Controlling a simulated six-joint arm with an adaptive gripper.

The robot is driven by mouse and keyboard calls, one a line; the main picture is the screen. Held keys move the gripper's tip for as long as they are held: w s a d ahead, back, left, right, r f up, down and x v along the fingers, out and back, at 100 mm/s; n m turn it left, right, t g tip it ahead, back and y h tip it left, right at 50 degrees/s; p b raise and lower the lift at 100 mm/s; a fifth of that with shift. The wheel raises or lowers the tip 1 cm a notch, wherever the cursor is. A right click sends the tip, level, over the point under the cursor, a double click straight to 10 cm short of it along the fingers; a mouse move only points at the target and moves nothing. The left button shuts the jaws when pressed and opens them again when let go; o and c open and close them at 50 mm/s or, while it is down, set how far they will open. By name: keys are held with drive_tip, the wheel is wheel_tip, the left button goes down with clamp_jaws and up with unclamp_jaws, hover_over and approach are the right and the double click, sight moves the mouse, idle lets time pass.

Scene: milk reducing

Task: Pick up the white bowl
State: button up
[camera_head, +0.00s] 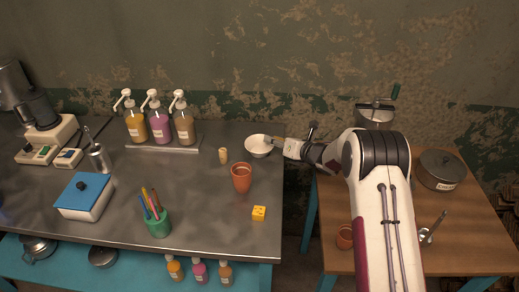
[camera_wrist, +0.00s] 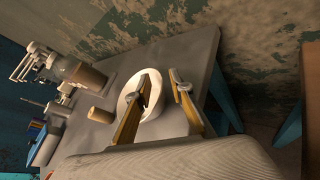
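The white bowl (camera_head: 257,146) stands near the back right of the grey metal table in the head view. In the wrist view the bowl (camera_wrist: 151,108) lies between and beyond my gripper's fingers. My gripper (camera_head: 279,141) reaches in from the right at the bowl's right rim. In the wrist view my gripper (camera_wrist: 163,84) has its two yellowish fingers spread apart, one over the bowl's opening and one outside its right rim. The rim appears to lie between the fingers. I cannot tell whether either finger touches it.
Three pump bottles (camera_head: 158,125) stand behind on a tray. A yellow block (camera_head: 259,213) lies nearer the front. A wooden table (camera_head: 460,225) with a pot (camera_head: 441,170) is on the right, across a gap.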

clamp_jaws()
drive_tip(key=shift+r, duration=0.15)
wheel_tip(320, 180, up, 10)
idle(0.8)
idle(0.4)
